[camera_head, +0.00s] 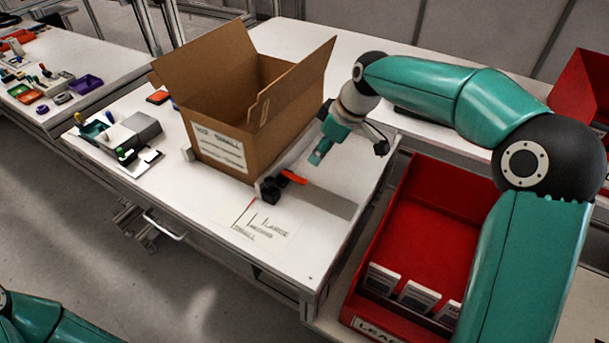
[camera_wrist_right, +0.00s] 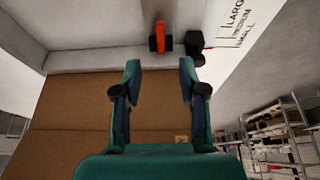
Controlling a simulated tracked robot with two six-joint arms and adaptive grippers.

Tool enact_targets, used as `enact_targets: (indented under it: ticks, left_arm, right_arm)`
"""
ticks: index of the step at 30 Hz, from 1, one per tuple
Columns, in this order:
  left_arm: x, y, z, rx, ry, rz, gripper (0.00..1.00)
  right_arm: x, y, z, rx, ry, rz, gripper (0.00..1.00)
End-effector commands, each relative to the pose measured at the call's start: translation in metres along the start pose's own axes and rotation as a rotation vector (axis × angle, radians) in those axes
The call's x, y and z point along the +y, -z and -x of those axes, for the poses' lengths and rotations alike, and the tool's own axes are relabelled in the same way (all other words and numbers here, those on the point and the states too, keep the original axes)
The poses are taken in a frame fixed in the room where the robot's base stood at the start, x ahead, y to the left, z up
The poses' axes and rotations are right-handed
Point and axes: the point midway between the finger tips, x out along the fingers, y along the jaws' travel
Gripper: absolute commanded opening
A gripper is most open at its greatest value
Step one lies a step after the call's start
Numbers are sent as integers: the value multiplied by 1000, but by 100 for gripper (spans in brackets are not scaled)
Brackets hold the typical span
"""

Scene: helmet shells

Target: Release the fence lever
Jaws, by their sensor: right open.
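The fence lever is an orange handle (camera_head: 292,177) beside a black block (camera_head: 268,189) on the white table, at the near end of the pale fence (camera_head: 302,142). In the right wrist view the orange lever (camera_wrist_right: 161,38) stands ahead of the fingertips, centred between them and apart from them, with the black block (camera_wrist_right: 196,45) to its right. My right gripper (camera_head: 318,157) is open and empty, above the table just beyond the lever; its open fingers also show in the wrist view (camera_wrist_right: 160,75). My left gripper is out of view.
An open cardboard box (camera_head: 218,150) stands against the fence. Size markings, LARGE, MEDIUM and SMALL (camera_head: 262,222), are on the table in front. A red bin (camera_head: 425,225) with cards is at the right. A grey device (camera_head: 135,130) lies left of the box.

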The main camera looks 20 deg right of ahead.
Motion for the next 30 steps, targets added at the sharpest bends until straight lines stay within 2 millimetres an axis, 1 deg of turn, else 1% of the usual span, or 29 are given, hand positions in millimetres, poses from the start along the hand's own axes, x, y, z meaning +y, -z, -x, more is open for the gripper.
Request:
enact_targets:
  ticks: [1,9,12,15,18,21,30]
  left_arm:
    - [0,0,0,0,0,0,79]
    - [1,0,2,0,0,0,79]
    - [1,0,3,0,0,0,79]
    - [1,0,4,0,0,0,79]
    - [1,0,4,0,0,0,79]
    - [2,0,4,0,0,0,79]
    - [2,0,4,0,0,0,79]
  right_arm:
    - [-1,-1,-13,-5,4,0,42]
    - [-1,-1,-71,-5,4,1,42]
    - [-1,0,-89,-3,3,1,42]
    - [0,0,-102,-2,2,1,42]
    - [0,0,-111,-2,1,1,42]
    - [0,0,-116,-1,0,1,42]
    - [0,1,-117,0,0,2,42]
